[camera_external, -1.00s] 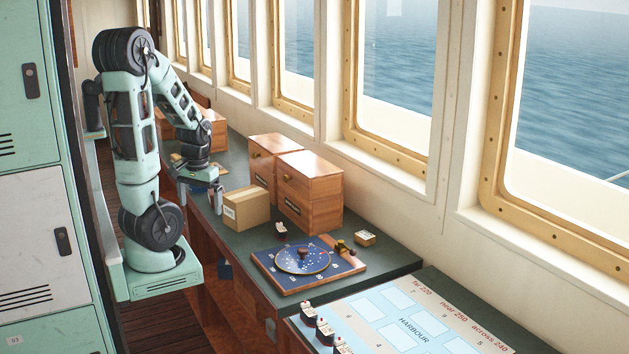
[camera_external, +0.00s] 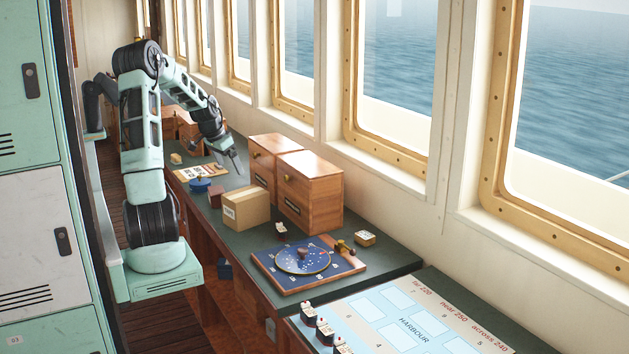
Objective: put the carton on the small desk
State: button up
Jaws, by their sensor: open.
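A tan cardboard carton (camera_external: 246,208) with a white label stands upright on the long green-topped counter (camera_external: 225,237), left of two wooden cabinets. My gripper (camera_external: 238,165) is open and empty above the counter, behind the carton and apart from it. Its fingertips are small in this view. A separate desk surface with a chart marked HARBOUR (camera_external: 412,326) is at the front right; I cannot tell whether this is the small desk.
Two wooden cabinets (camera_external: 310,192) stand against the window side. A blue round dial board (camera_external: 303,262) lies in front of the carton. A small box (camera_external: 364,238), a blue round item (camera_external: 200,185) and a brown block (camera_external: 216,197) are also on the counter.

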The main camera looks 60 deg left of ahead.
aim_at(244, 193)
jog(key=p+x, duration=0.1)
jog(key=x, duration=0.5)
jog(key=p+x, duration=0.1)
jog(key=x, duration=0.5)
jog(key=shift+w+a+r, duration=0.1)
jog(key=shift+w+a, duration=0.1)
jog(key=shift+a, duration=0.05)
jog(key=p+x, duration=0.2)
jog(key=x, duration=0.2)
jog(key=shift+w+f, duration=0.15)
jog(key=shift+f, duration=0.15)
jog(key=shift+w+f, duration=0.1)
jog(key=shift+f, duration=0.2)
jog(key=shift+f, duration=0.25)
